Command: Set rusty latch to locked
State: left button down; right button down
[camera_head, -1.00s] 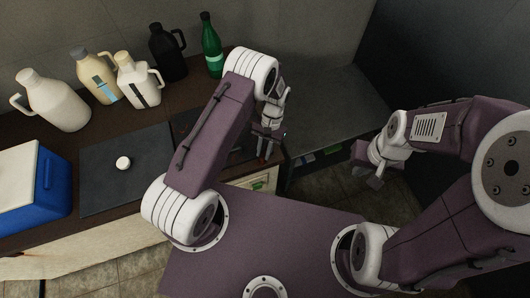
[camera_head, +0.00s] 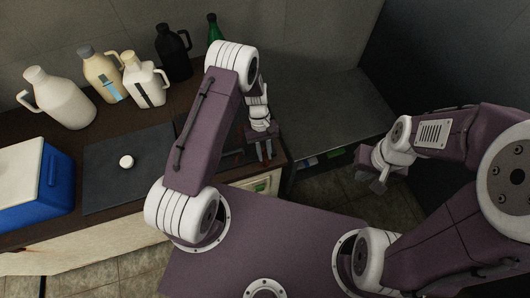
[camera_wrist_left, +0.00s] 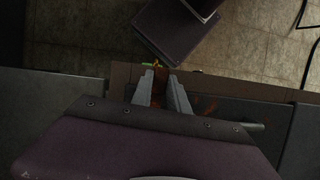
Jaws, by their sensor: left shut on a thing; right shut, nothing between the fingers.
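My left gripper (camera_head: 264,150) points down at the right end of the dark counter, over its front edge. In the left wrist view its two grey fingers (camera_wrist_left: 164,90) are close together, with a rusty brown piece (camera_wrist_left: 161,76) between them that looks like the rusty latch. The fingers and the dim light hide most of it, and I cannot tell its setting. My right gripper (camera_head: 372,176) is shut and empty, held over the floor at the right, well apart from the counter.
Several jugs and a green bottle (camera_head: 215,29) stand along the back of the counter. A blue cooler (camera_head: 52,180) and a dark board with a white round knob (camera_head: 126,161) are at the left. A lower grey bench (camera_head: 335,115) lies right of the counter.

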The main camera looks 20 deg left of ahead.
pick_arm(q)
jog(key=shift+w+r, duration=0.1)
dwell(0.3)
jog(key=c, duration=1.3)
grip_release()
jog(key=b+v, duration=0.1)
jog(key=v, duration=0.8)
